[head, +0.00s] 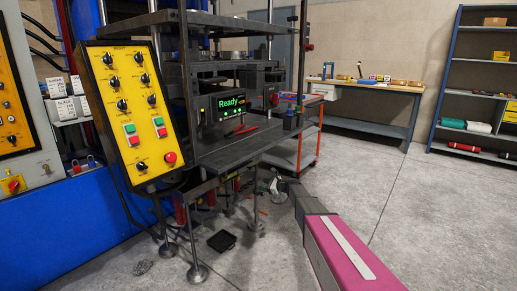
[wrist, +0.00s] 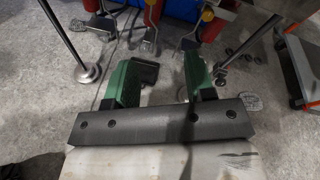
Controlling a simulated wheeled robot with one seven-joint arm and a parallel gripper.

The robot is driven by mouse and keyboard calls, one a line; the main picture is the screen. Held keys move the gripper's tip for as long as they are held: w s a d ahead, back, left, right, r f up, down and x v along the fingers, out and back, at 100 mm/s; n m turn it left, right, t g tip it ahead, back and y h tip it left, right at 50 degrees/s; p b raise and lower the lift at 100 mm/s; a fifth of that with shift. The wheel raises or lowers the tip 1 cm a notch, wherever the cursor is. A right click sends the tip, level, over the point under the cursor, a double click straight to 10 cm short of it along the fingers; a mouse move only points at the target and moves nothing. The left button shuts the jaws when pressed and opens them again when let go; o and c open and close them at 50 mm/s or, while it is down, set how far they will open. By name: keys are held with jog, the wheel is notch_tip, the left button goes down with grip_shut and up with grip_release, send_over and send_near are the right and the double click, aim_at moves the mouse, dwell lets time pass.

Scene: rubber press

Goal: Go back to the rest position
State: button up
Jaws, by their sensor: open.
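My gripper (wrist: 161,80) shows in the wrist view with its two green fingers spread apart. Nothing is held between them, and concrete floor shows beyond. In the head view my pink and dark grey arm reaches in from the lower right toward the floor area in front of the press (head: 225,160). My gripper's fingers are too small and dark to make out there. The press carries a screen (head: 231,106) that reads "Ready".
A yellow control panel (head: 129,110) stands left of the press. Metal legs and a black tray-like object (head: 221,241) are on the floor below. A red-framed cart (head: 300,150), a workbench (head: 375,88) and a shelf (head: 478,80) stand behind. Floor at right is clear.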

jog(key=s+d+n+g+h, duration=0.2)
jog(key=s+d+n+h, duration=0.2)
jog(key=s, duration=1.1)
jog(key=s+d+f+n+g+h, duration=0.1)
jog(key=s+d+n+g+h, duration=0.2)
jog(key=s+n, duration=0.6)
jog(key=s+d+f+n+g+h, duration=0.1)
jog(key=s+d+n+g+h, duration=0.2)
jog(key=s, duration=1.8)
jog(key=d+n+h, duration=0.3)
jog(key=d, duration=0.1)
jog(key=shift+s+d+n, duration=0.3)
jog(key=shift+n, duration=0.1)
jog(key=shift+f, duration=0.1)
